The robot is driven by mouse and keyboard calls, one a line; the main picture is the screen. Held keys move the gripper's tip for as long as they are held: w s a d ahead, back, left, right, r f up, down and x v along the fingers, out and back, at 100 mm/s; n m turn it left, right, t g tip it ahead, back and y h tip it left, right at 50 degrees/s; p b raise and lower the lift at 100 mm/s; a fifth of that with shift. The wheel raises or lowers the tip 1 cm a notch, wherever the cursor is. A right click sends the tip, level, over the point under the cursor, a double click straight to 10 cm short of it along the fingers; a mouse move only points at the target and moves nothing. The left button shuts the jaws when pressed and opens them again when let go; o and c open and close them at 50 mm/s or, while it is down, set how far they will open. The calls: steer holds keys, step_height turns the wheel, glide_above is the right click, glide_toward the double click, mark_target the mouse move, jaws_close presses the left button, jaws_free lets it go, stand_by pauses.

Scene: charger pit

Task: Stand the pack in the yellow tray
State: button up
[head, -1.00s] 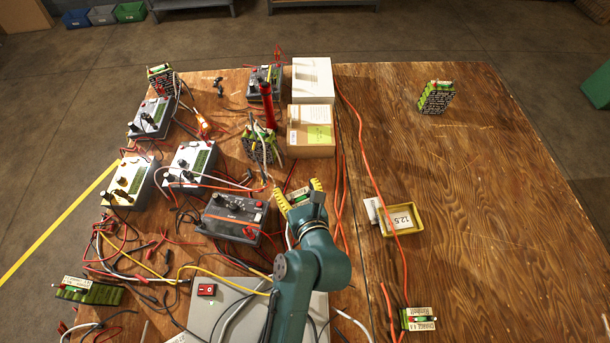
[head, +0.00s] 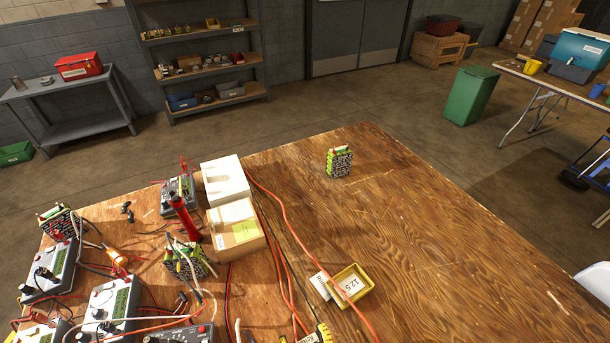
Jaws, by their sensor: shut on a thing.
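The yellow tray (head: 368,289) lies on the wooden table right of the red cables. A white card marked with a number lies in it, and another white card (head: 320,286) lies against its left side. My gripper (head: 304,339) shows only as yellow fingertips at the bottom edge, left of and nearer than the tray. It is shut on a pack (head: 309,337), of which only a bit of the pale label shows; the rest is cut off by the frame. Another green and black pack (head: 339,163) stands upright near the table's far edge.
Red cables (head: 276,229) run beside the tray, one passing close to its near left corner. Cardboard and white boxes (head: 236,229) stand left of them. Chargers (head: 110,309), wired packs (head: 188,261) and loose leads crowd the left. The table's right side is clear.

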step_height(320, 180, up, 44)
steer(key=s+p, duration=0.1)
steer(key=p, duration=3.6)
steer(key=shift+s+d+f, duration=0.15)
steer(key=shift+s, duration=0.05)
steer(key=shift+f, duration=0.1)
